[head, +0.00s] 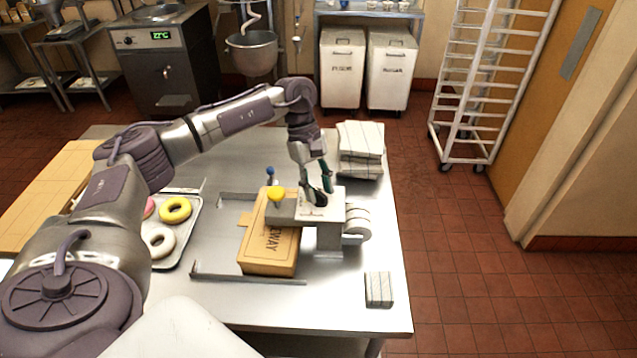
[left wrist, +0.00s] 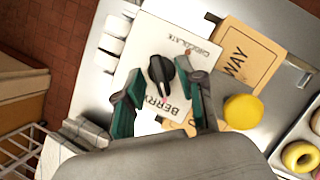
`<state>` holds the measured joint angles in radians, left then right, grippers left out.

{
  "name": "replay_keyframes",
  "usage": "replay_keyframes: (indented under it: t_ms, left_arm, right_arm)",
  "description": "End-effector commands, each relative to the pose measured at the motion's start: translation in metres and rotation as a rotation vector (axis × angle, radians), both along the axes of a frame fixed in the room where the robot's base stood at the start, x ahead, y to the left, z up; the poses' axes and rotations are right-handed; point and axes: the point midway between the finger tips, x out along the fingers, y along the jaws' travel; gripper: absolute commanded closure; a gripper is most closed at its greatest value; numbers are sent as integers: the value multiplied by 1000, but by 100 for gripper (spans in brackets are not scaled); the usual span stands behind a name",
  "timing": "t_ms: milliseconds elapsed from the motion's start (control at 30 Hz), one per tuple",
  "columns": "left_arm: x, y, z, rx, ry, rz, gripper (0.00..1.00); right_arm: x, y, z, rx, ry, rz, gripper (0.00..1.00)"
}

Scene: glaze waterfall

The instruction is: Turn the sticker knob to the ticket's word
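The sticker machine (head: 330,232) stands on the steel table, with white rolls (head: 357,220) at its right side. In the left wrist view its white top plate (left wrist: 150,40) carries a black knob (left wrist: 160,70) and the printed words "CHOCOLATE" and "BERRY". The knob's exact pointing is unclear. My left gripper (head: 318,190) is over the plate. In the left wrist view its teal fingers (left wrist: 163,80) are apart, one on each side of the knob; contact cannot be told. I cannot pick out the ticket. My right gripper is not in view.
A kraft box (head: 268,252) with partly hidden lettering ending "WAY" lies beside the machine. A yellow ball-like top (head: 275,194) is close to the plate. A tray (head: 188,232) of doughnuts is left. Striped stacks (head: 360,150) are behind, and a smaller striped pack (head: 379,289) is in front.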

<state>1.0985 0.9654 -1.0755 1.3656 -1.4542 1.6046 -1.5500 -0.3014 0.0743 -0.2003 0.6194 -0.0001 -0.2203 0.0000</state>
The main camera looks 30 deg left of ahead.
Motion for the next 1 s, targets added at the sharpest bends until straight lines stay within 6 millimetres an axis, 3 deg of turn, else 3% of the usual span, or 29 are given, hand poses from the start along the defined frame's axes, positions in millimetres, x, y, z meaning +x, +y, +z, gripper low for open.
replay_keyframes:
  t_ms: [267, 533, 1000]
  left_arm:
    - [0, -1, -3, 0, 0, 0, 61]
    - [0, -1, -2, 0, 0, 0, 100]
    - [-1, 0, -4, 1, -1, 64, 100]
  right_arm:
    - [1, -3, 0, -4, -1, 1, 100]
    - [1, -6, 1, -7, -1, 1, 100]
    - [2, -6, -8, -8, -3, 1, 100]
